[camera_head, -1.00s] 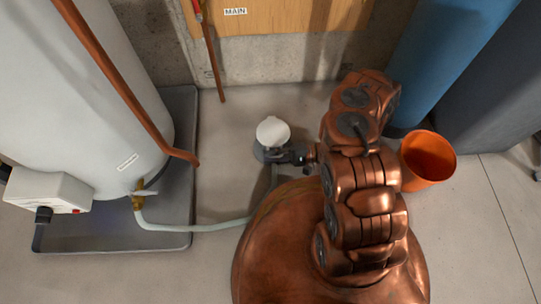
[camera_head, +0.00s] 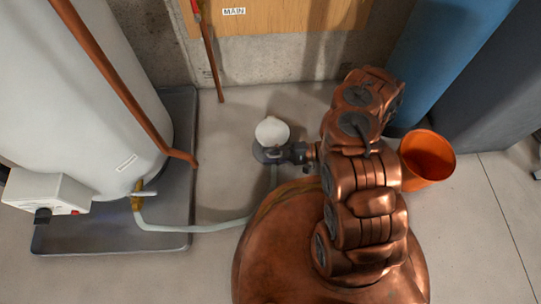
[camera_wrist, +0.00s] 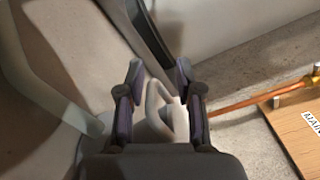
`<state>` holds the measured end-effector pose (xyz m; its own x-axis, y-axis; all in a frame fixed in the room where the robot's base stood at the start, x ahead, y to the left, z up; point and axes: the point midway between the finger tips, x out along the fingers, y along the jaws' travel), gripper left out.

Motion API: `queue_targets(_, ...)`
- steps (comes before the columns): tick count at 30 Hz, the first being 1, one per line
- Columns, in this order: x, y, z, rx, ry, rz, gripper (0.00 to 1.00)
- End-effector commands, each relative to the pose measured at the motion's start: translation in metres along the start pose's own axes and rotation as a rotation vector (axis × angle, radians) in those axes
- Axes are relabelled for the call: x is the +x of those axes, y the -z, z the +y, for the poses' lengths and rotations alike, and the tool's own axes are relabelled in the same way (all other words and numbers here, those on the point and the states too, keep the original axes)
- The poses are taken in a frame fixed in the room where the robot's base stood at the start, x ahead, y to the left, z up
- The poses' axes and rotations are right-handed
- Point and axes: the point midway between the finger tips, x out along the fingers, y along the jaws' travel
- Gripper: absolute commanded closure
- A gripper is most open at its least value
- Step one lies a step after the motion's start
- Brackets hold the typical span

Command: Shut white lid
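The white lid (camera_head: 272,130) is a small round light disc in the middle of the head view, at the upper end of the grey drain fitting on the floor. My gripper (camera_head: 276,154) is low beside its near side, partly hidden by my arm. In the wrist view, the two dark fingers of my gripper (camera_wrist: 159,78) stand apart. A pale looped piece (camera_wrist: 160,106) shows between and below them, with gaps at its sides. I cannot tell whether it is part of the lid or whether a finger touches it.
A white tank (camera_head: 75,90) stands in a grey tray (camera_head: 182,215) at left, with a copper pipe (camera_head: 125,80). A pale hose (camera_head: 195,228) runs along the floor. An orange bucket (camera_head: 427,158) and blue cylinder (camera_head: 435,60) are at right. A wooden board (camera_head: 290,15) is behind.

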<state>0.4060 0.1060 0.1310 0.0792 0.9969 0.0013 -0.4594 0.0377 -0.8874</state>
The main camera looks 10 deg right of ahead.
Motion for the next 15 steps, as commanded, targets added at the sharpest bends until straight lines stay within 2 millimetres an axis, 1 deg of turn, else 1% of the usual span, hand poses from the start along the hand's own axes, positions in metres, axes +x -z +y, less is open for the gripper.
queue_targets(3, 0.001, -0.005, -0.013, -0.004, 0.003, 0.001, 0.65)
queue_targets(15, 0.001, -0.024, -0.048, -0.003, 0.004, 0.0, 0.65)
